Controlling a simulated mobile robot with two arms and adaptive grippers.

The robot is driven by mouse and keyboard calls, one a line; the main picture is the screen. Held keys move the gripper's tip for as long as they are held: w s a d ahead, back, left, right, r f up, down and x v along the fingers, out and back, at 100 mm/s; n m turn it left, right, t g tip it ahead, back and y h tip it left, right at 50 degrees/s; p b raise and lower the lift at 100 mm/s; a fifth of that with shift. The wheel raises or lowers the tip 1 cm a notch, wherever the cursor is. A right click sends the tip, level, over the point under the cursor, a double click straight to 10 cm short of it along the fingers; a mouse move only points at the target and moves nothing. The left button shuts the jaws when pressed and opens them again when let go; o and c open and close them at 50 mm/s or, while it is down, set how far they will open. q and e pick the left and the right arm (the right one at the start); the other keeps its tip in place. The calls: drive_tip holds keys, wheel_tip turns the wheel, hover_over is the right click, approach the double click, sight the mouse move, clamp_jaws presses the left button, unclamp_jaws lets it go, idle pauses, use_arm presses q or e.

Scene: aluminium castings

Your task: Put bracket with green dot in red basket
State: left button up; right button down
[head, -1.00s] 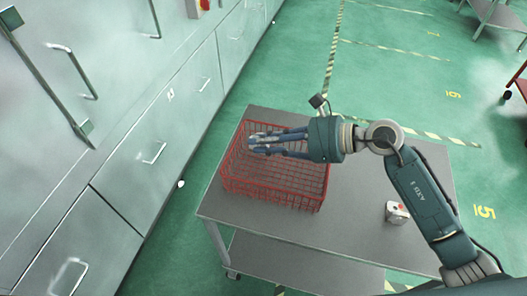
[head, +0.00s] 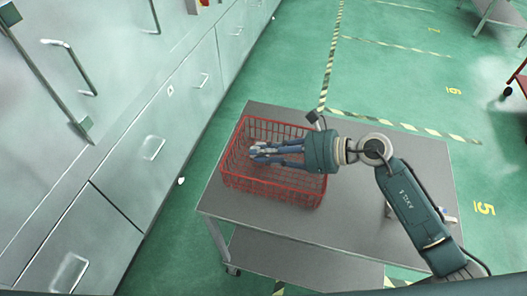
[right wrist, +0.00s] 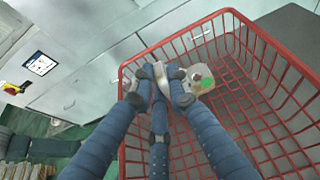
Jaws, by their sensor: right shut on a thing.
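The bracket with the green dot (right wrist: 201,76) is a pale metal piece between the fingers of my right gripper (right wrist: 160,82) in the right wrist view. Its green dot faces the camera, and the fingers cover part of it. In the head view my right gripper (head: 258,151) is shut on it, reaching in from the right over the red wire basket (head: 272,196). The fingers appear at or inside the basket opening. The basket also shows in the right wrist view (right wrist: 262,35), around and beyond the bracket. My left gripper is not in view.
The basket stands on the left part of a grey table (head: 330,228). Another pale casting (head: 450,218) at the table's right is mostly hidden by my right arm. Steel cabinets (head: 150,130) line the left, with a strip of green floor between.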

drive_tip(key=shift+f, duration=0.3)
drive_tip(key=shift+r, duration=0.1)
drive_tip(key=c, duration=1.7)
unclamp_jaws()
drive_tip(key=shift+r+p, duration=0.45)
drive_tip(key=shift+r, duration=0.1)
drive_tip(key=shift+d+r, duration=0.2)
drive_tip(key=b+v, duration=0.3)
drive_tip(key=v, duration=0.8)
drive_tip(key=shift+s+d, duration=0.15)
drive_tip(key=shift+d, duration=0.1)
